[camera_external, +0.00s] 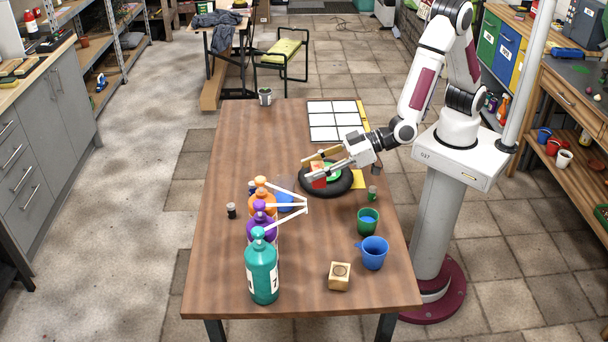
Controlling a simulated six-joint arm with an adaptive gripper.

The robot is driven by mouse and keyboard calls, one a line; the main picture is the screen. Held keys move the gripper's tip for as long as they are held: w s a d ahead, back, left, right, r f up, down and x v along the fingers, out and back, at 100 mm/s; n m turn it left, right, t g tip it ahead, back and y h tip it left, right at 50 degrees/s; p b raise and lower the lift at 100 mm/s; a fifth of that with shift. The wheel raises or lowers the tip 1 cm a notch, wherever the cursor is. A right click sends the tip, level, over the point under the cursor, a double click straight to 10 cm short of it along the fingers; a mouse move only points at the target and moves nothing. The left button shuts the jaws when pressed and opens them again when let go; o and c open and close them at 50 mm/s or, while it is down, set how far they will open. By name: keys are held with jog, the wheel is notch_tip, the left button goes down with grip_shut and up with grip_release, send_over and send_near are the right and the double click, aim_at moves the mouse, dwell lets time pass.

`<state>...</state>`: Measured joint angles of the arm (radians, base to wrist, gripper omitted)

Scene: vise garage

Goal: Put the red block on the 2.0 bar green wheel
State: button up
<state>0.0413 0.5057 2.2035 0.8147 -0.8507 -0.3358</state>
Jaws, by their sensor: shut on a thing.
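The green wheel (334,173) with a black tyre (344,185) lies flat on the wooden table, right of the table's middle. My gripper (316,168) reaches in from the right and is over the wheel's left part. It is shut on the red block (319,183), which shows between and below its fingers. The fingers hide part of the block and part of the wheel. I cannot tell whether the block touches the wheel. No marking on the wheel is readable at this size.
Pump bottles (263,270) in teal, purple and orange stand at the table's left. A green cup (368,221), a blue cup (373,252) and a wooden block (339,276) stand nearer the front. A white-panelled grid (336,119) lies behind the wheel.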

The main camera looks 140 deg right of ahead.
jog(key=s+d+r+m+g+h, duration=0.1)
jog(key=s+d+m+g+h, duration=0.3)
jog(key=s, duration=0.9)
jog(key=d+m+g, duration=0.1)
jog(key=d, duration=0.2)
jog(key=shift+s+d+r+m, duration=0.15)
jog(key=shift+d+r+m, duration=0.05)
jog(key=shift+r+m, duration=0.2)
jog(key=shift+f, duration=0.15)
jog(key=shift+f, duration=2.85)
jog(key=shift+f, duration=0.1)
jog(key=shift+f, duration=2)
jog(key=shift+f, duration=0.2)
